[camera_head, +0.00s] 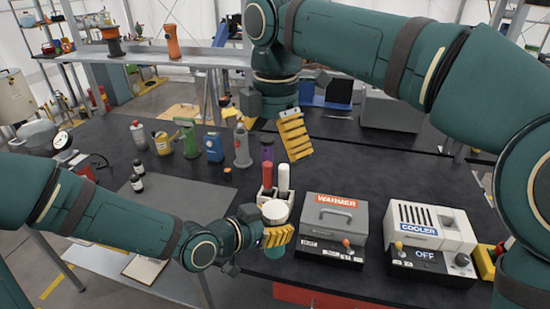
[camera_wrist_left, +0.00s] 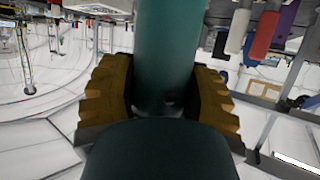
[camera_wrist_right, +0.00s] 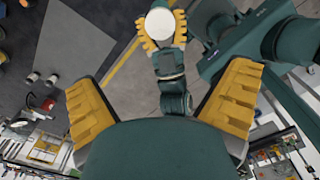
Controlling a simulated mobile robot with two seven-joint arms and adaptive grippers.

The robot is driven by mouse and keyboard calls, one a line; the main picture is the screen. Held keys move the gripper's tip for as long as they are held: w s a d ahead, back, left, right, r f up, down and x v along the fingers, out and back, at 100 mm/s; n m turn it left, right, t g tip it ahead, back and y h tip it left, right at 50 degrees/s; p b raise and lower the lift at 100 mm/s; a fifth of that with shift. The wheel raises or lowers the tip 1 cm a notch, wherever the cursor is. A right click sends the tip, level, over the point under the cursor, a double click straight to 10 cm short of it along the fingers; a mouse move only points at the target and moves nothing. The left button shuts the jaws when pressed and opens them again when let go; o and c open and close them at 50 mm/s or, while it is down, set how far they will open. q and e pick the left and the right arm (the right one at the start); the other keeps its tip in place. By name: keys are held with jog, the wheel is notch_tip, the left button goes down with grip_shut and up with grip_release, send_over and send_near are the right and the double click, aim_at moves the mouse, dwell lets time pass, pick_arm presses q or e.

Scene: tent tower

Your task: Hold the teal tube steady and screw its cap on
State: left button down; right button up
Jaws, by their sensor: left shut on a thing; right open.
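The teal tube (camera_wrist_left: 168,45) stands between the yellow fingers of my left gripper (camera_wrist_left: 160,98), which is shut on it. In the head view the tube (camera_head: 273,240) is upright near the table's front edge, held by my left gripper (camera_head: 280,236). A round white cap (camera_head: 275,211) sits on its top; how tightly it is seated cannot be told. My right gripper (camera_head: 293,135) is open and empty, higher up and farther back. In the right wrist view the white cap (camera_wrist_right: 160,24) shows beyond the open fingers of my right gripper (camera_wrist_right: 160,100), apart from them.
A white rack (camera_head: 267,197) with a red and a white tube stands just behind the teal tube. The grey warmer (camera_head: 334,220) and white cooler (camera_head: 430,228) stand to the right. Several bottles, including a green one (camera_head: 187,138), stand behind. The dark table (camera_head: 385,165) has free room behind the warmer.

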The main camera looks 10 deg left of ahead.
jog(key=shift+r, duration=0.2)
dwell(0.4)
jog(key=w+d+f+m+t+y, duration=0.1)
jog(key=d+f+m, duration=0.7)
jog(key=f, duration=0.3)
jog(key=w+d+f+m+t+y, duration=0.1)
jog(key=w+d+f+m+y, duration=0.1)
jog(key=d+f+m, duration=0.75)
jog(key=s+f+m, duration=0.1)
jog(key=f, duration=0.3)
jog(key=s+f+m+g, duration=0.1)
jog(key=s+f, duration=0.1)
jog(key=f, duration=0.2)
jog(key=s+f+m, duration=0.1)
jog(key=f, duration=0.4)
jog(key=shift+s+a+m, duration=0.15)
jog(key=shift+a+m, duration=0.15)
jog(key=shift+m, duration=0.05)
jog(key=s+f+m, duration=0.4)
jog(key=s+f, duration=0.1)
jog(key=f, duration=0.3)
jog(key=s+d+f+m+t+y, duration=0.1)
jog(key=s+f+m, duration=0.3)
jog(key=f, duration=0.3)
jog(key=shift+s+f, duration=0.35)
jog(key=shift+d, duration=0.1)
